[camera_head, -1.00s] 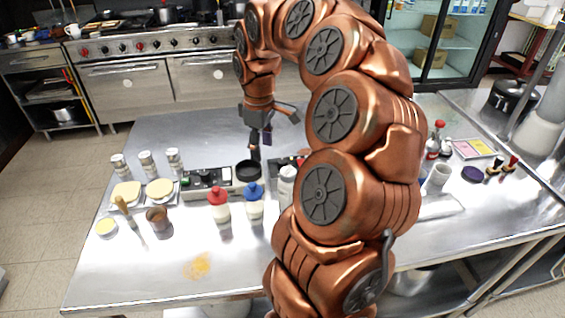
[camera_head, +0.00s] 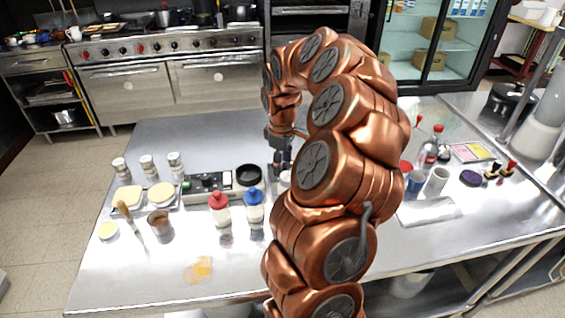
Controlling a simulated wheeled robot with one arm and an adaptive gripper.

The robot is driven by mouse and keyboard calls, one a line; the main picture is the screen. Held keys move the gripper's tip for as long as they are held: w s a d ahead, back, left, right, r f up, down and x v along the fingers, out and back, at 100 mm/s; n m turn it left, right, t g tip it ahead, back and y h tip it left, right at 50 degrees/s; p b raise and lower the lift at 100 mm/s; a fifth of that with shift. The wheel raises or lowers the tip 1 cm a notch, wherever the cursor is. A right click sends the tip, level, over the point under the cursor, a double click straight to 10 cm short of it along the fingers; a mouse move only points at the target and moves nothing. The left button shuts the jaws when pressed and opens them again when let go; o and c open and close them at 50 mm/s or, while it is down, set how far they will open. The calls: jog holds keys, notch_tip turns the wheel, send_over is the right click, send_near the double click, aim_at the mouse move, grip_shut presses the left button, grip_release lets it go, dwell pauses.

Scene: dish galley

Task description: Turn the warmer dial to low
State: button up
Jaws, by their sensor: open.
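A low silver-and-black unit (camera_head: 208,183) with small knobs and a green spot stands near the middle of the steel table. It may be the warmer, but its dial and setting are too small to read. A round black pan (camera_head: 248,175) sits at its right end. My gripper (camera_head: 282,165) points down just right of the pan, its dark fingers apart and holding nothing that I can see. My own arm hides the table just right of the gripper, so anything there is partly covered.
Red-capped (camera_head: 219,208) and blue-capped (camera_head: 253,206) bottles stand in front of the unit. A blue cup (camera_head: 415,184) and white cup (camera_head: 436,182) stand right of my arm. The back left of the table is clear.

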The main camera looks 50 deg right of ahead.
jog(key=shift+f, duration=0.5)
grip_shut()
